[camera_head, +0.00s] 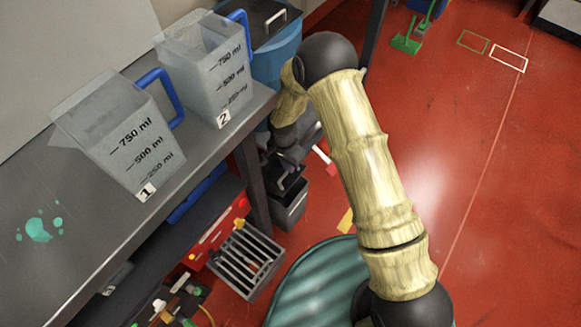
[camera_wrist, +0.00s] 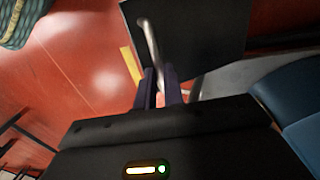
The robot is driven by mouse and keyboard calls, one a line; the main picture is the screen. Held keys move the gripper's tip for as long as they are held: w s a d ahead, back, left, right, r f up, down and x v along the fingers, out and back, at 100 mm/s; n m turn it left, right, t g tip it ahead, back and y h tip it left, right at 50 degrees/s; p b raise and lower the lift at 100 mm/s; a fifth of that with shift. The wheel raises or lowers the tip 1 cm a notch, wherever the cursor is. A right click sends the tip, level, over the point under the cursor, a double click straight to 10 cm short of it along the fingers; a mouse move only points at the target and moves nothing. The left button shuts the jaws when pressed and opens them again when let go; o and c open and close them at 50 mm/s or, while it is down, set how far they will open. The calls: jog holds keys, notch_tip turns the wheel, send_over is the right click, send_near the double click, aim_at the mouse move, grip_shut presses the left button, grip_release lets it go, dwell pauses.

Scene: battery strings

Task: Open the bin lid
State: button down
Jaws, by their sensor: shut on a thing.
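My gripper (camera_head: 290,178) reaches down beside the bench, over a small dark bin (camera_head: 291,207) on the floor. In the wrist view, the fingers of my gripper (camera_wrist: 161,88) are shut on a thin silver handle (camera_wrist: 150,38). The handle is on a flat black panel, which looks like the bin lid (camera_wrist: 205,30). In the head view my gripper and arm hide most of the lid, so I cannot tell whether it is raised.
A grey bench (camera_head: 85,215) with two measuring jugs, jug 1 (camera_head: 115,130) and jug 2 (camera_head: 205,70), stands to the left. A blue bin (camera_head: 280,62) is behind my arm. A slatted grey crate (camera_head: 240,262) sits nearby.

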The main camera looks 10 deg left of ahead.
jog(key=w+a+r+p, duration=0.2)
jog(key=a+r, duration=0.2)
jog(key=a, duration=0.3)
jog(key=shift+w+a+r, duration=0.15)
jog(key=shift+w+r, duration=0.05)
jog(key=shift+w, duration=0.05)
jog(key=c, duration=1.5)
grip_release()
jog(key=shift+w+f, duration=0.1)
notch_tip(320, 180, up, 12)
jog(key=p, duration=0.3)
jog(key=shift+w+a, duration=0.2)
jog(key=shift+w, duration=0.05)
jog(key=shift+d, duration=0.1)
